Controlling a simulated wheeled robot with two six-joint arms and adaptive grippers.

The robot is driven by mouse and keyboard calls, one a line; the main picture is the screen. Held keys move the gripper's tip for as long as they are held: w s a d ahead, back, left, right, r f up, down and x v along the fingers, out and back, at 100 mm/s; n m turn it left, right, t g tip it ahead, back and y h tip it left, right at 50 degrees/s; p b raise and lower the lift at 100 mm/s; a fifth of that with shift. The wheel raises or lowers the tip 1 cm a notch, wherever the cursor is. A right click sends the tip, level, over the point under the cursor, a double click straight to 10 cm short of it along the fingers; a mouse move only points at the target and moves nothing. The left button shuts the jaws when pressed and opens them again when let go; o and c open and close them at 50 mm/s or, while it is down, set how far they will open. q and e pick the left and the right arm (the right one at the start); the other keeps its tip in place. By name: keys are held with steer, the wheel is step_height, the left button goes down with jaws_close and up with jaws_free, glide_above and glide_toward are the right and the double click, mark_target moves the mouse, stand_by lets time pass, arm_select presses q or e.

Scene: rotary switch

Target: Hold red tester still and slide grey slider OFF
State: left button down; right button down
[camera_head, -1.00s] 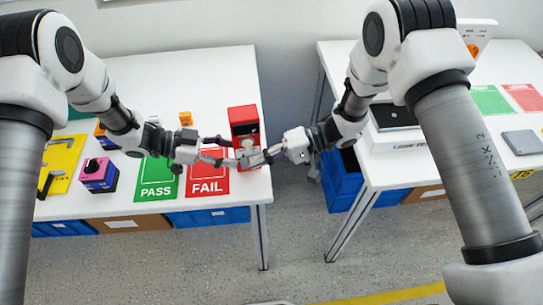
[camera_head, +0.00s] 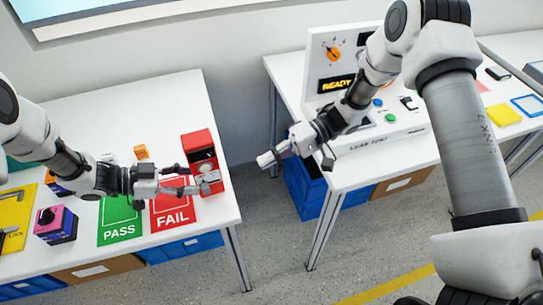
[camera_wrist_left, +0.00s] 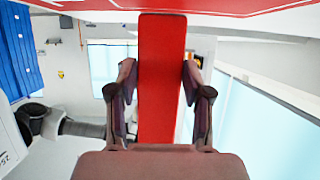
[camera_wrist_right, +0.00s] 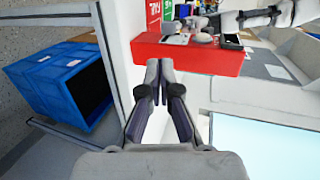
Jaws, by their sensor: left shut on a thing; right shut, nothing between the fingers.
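The grey slider's setting is too small to tell. My left gripper (camera_head: 207,183) is shut on the tester; the red body (camera_wrist_left: 161,85) shows between its fingers in the left wrist view. My right gripper (camera_head: 264,160) is shut and empty, to the right of the tester and apart from it. In the right wrist view its closed fingers (camera_wrist_right: 158,72) point toward the tester's red side (camera_wrist_right: 195,57).
Green PASS (camera_head: 119,220) and red FAIL (camera_head: 172,212) mats lie left of the tester. A pink-topped box (camera_head: 56,222) and an orange block (camera_head: 141,152) are further left. A gap separates the tables; the right one holds a leak test machine (camera_head: 375,125).

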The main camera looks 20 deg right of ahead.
stand_by(0.3)
arm_select(q)
steer(key=shift+c, duration=2)
jaws_free()
steer(key=shift+a, duration=0.1)
steer(key=v, duration=1.2)
